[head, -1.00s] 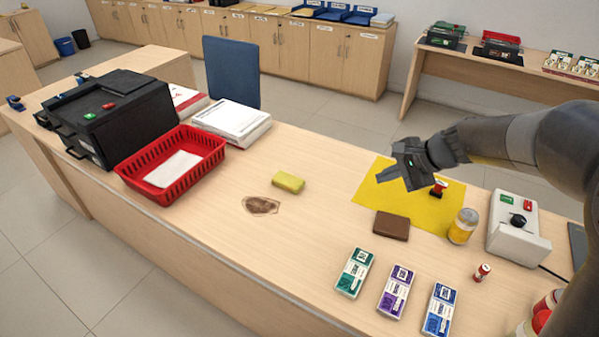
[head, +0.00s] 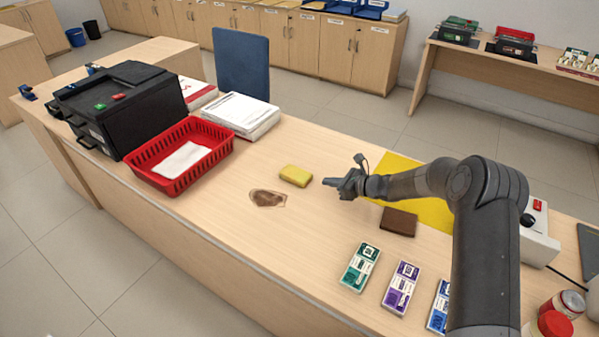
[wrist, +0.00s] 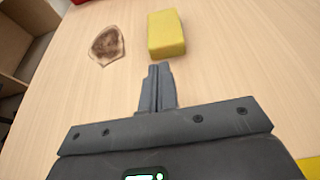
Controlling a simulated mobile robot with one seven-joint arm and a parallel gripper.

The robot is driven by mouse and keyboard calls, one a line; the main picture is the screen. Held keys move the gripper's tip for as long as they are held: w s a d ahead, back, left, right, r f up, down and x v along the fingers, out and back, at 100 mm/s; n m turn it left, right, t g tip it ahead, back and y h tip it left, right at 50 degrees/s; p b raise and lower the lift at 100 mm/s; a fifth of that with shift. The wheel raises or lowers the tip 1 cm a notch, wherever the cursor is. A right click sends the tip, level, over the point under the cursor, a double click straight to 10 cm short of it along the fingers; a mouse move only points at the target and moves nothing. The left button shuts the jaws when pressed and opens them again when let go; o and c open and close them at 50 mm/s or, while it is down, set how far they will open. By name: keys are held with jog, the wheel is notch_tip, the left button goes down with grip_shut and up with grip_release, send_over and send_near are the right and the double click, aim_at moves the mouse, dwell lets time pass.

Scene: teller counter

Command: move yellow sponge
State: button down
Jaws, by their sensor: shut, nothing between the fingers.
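The yellow sponge (head: 296,176) lies flat on the wooden counter (head: 330,215), just right of and behind a brown stain (head: 268,198). In the wrist view the sponge (wrist: 166,33) lies just beyond my fingertips, and the stain (wrist: 107,45) is to its left. My gripper (head: 328,182) is shut and empty, to the right of the sponge with a small gap between them. Its closed fingers (wrist: 157,72) point toward the sponge. The sponge is fully visible in both views.
A red basket (head: 180,158) with a white cloth stands to the left, beside a black machine (head: 120,105) and stacked papers (head: 242,115). A yellow mat (head: 395,172) and a brown wallet-like block (head: 399,222) lie right, near my arm. Several coloured boxes (head: 361,267) lie at the front.

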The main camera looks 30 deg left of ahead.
jog(key=shift+a+f, duration=0.2)
jog(key=shift+f, duration=0.15)
jog(key=shift+a, duration=0.25)
send_near(291, 172)
jog(key=a, duration=0.5)
jog(key=shift+s+f, duration=0.1)
jog(key=shift+f, duration=0.2)
jog(key=shift+a+f, duration=0.3)
jog(key=shift+f, duration=0.5)
